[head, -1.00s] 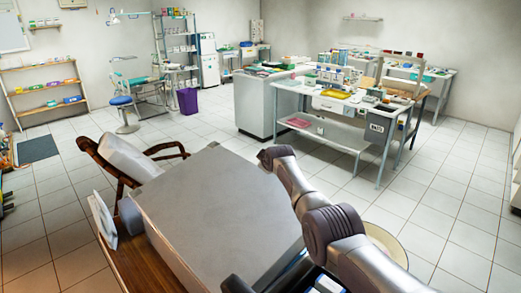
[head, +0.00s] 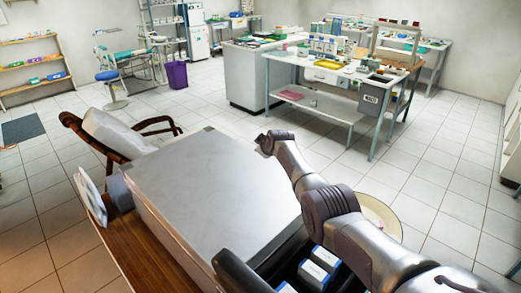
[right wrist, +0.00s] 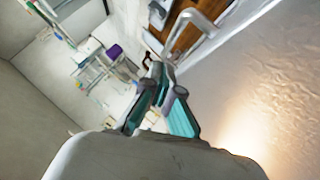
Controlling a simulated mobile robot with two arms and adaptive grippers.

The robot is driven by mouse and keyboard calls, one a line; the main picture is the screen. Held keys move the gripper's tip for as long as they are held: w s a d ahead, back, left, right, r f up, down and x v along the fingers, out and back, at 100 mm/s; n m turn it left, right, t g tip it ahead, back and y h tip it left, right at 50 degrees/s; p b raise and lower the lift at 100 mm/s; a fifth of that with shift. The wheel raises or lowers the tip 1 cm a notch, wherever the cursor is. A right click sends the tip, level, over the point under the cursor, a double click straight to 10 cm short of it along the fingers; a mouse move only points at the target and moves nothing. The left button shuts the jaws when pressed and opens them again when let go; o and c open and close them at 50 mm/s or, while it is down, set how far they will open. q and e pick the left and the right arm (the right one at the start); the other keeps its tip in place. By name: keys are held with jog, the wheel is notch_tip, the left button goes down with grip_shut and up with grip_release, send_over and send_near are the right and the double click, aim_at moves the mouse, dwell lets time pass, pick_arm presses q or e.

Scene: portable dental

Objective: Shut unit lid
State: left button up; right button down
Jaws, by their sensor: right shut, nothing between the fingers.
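The unit's large grey lid (head: 215,190) fills the lower middle of the head view, its broad flat face turned up. Beside its lower right edge is a dark open compartment (head: 300,272) with blue-and-white boxes (head: 322,262) in it, partly hidden by my right arm. My right arm reaches along the lid's right side, its end near the lid's far right edge. In the right wrist view my right gripper (right wrist: 160,100) is shut and empty. A pale textured surface (right wrist: 260,80), possibly the lid, is to its right, and a grey bar handle (right wrist: 192,25) is above. My left gripper is not in view.
A wooden chair (head: 155,127) with a white cushion stands behind the lid at left. A brown wooden surface (head: 125,230) lies along the lid's left side. A white worktable (head: 330,85) with lab items stands farther back. Tiled floor is free between.

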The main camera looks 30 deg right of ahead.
jog(key=shift+a+f, duration=0.2)
jog(key=shift+a, duration=0.15)
jog(key=shift+s+r, duration=0.45)
jog(key=shift+s, duration=0.1)
jog(key=v, duration=1)
jog(key=shift+s+d+r, duration=0.2)
jog(key=shift+s+r, duration=0.05)
jog(key=shift+r, duration=0.1)
jog(key=shift+f, duration=0.1)
